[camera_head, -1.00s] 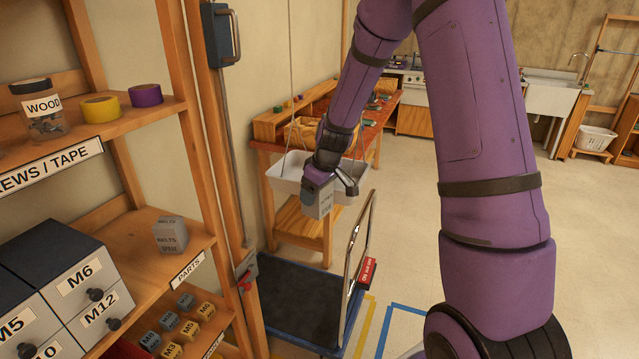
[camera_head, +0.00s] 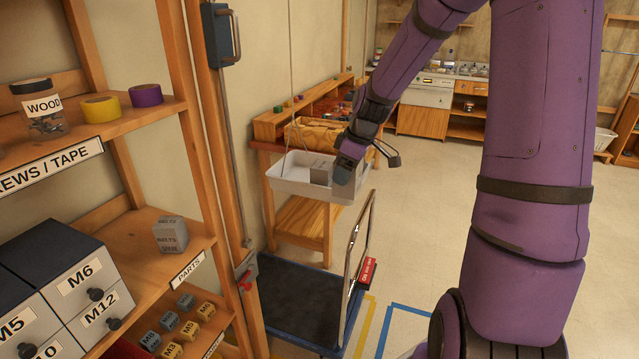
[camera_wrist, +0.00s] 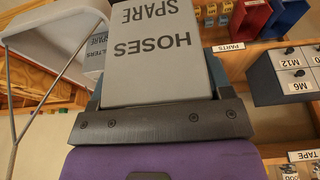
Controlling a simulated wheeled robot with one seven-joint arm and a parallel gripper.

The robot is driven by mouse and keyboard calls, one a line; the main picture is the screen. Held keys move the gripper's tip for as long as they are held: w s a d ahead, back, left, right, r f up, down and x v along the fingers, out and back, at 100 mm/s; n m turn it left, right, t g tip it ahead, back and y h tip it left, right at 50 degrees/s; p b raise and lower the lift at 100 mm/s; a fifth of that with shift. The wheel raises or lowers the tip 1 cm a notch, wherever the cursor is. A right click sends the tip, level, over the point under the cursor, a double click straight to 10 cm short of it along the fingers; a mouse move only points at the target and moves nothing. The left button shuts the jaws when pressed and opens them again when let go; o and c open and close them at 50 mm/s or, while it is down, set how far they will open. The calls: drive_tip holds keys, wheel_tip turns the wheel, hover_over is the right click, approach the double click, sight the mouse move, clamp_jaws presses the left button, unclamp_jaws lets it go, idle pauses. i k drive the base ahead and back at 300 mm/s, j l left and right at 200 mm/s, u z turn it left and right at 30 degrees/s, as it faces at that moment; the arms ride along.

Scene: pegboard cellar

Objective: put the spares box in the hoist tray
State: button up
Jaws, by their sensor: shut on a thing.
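My gripper (camera_head: 345,170) is shut on a grey spares box (camera_head: 320,177), lettered "HOSES SPARE" in the wrist view (camera_wrist: 155,55). The white hoist tray (camera_head: 292,186) hangs on cords above a blue trolley. In the head view the held box overlaps the tray's right part; whether it touches the tray I cannot tell. In the wrist view the tray (camera_wrist: 35,42) lies left of the held box. Another grey box (camera_wrist: 96,48), its lettering ending in "LTERS", shows at the tray, partly hidden by the held one. A "BELTS" spares box (camera_head: 170,235) stands on the shelf.
The wooden shelf rack with its PARTS label (camera_head: 188,267) fills the left side. The blue trolley (camera_head: 290,300) with an upright handle stands below the tray. A wooden workbench (camera_head: 310,215) is behind the tray. The floor to the right is open.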

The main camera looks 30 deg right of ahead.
sight(297, 177)
drive_tip(key=i, duration=1)
